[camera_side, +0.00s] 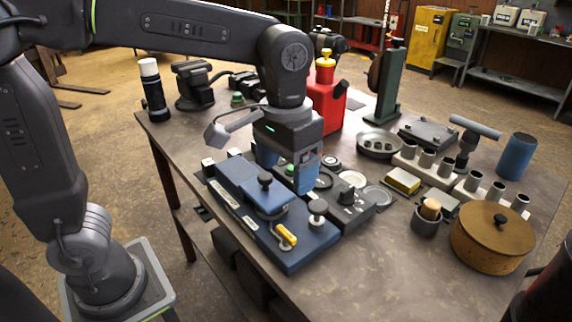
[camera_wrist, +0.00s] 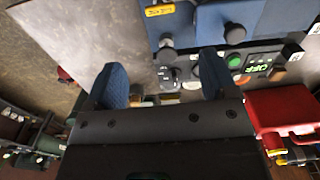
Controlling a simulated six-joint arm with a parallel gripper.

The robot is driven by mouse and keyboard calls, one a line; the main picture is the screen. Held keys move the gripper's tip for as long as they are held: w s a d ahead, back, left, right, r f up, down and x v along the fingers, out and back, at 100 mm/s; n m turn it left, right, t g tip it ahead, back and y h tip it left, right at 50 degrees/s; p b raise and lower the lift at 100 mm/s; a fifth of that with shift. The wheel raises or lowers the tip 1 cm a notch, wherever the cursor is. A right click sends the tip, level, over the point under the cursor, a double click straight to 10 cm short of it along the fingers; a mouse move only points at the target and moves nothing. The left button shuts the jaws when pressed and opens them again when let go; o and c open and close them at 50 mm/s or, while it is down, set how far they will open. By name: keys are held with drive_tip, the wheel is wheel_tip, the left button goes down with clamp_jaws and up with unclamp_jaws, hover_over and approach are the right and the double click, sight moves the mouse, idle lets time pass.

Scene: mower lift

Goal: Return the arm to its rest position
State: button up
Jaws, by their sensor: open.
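My gripper (camera_side: 286,172) is above the worktable, over the blue machine and the dark control box next to it. Its two blue fingers are apart with nothing visible between them. In the wrist view my gripper (camera_wrist: 158,84) shows its fingers spread, with black knobs beyond them. The blue machine (camera_side: 290,252) lies on the table with a black knob, a grey knob and a yellow handle (camera_side: 286,236). The dark control box (camera_side: 352,208) stands at its right. My fingers hide part of both, and I cannot tell whether they touch anything.
A red can (camera_side: 326,100) stands close behind my gripper. A green upright stand (camera_side: 389,82), a brown lidded pot (camera_side: 492,238), a blue cylinder (camera_side: 516,157) and socket racks (camera_side: 440,168) fill the right side. A black bottle (camera_side: 153,95) is at the back left. The front table area is clear.

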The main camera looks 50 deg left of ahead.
drive_tip(key=s+a+f+t, duration=0.1)
drive_tip(key=s+a+t, duration=0.4)
drive_tip(key=s+a, duration=0.5)
drive_tip(key=shift+f+t, duration=0.3)
drive_tip(key=shift+f, duration=0.1)
idle(1.3)
